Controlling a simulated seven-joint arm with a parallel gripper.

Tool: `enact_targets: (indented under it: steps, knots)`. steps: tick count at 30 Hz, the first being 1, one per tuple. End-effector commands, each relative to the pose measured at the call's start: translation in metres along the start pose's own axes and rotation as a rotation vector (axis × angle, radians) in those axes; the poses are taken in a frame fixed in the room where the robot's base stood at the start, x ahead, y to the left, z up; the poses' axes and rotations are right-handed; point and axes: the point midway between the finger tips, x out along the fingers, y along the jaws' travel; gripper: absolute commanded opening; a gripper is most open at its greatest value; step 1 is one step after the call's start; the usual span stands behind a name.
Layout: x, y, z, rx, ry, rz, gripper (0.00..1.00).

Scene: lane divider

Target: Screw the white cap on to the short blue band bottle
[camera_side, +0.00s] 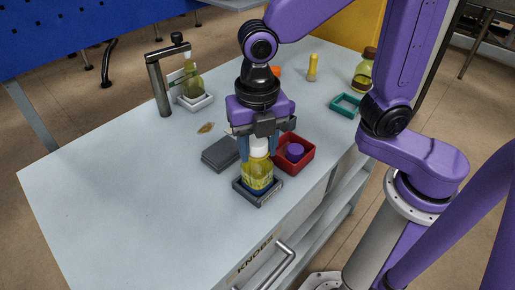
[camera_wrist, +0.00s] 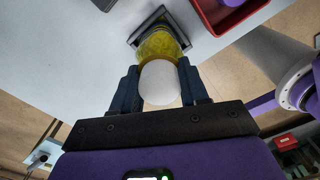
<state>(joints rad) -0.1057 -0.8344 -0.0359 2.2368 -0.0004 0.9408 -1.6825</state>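The short bottle (camera_side: 258,178) with yellow contents and a blue band low down stands upright in a dark square holder (camera_side: 269,197) near the table's front edge. It also shows in the wrist view (camera_wrist: 158,46). The white cap (camera_side: 258,147) is at the bottle's mouth, and it looks large and round in the wrist view (camera_wrist: 160,84). My gripper (camera_side: 258,154) points down over the bottle, with one finger on each side of the cap. In the wrist view both fingers appear to touch the cap's sides. The join between cap and neck is mostly hidden.
A red tray (camera_side: 309,157) holding a purple cap (camera_side: 295,152) is close right of the bottle. A dark grey block (camera_side: 220,154) lies left. Behind are a clamp stand (camera_side: 160,88) with another bottle (camera_side: 192,86), a yellow piece (camera_side: 312,68) and a teal frame (camera_side: 334,104). The left tabletop is clear.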

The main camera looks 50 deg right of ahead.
Motion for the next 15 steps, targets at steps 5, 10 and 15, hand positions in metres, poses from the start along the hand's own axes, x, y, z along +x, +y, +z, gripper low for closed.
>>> enact_targets:
  steps: [5, 10, 15]
  knots:
    - [0.0000, 0.0000, 0.0001, 0.005, 0.000, 0.000, 0.23]
    - [0.0002, -0.0001, 0.0003, 0.112, 0.000, 0.000, 0.23]
    - [0.0003, -0.0002, 0.0002, 0.155, 0.000, 0.000, 0.23]
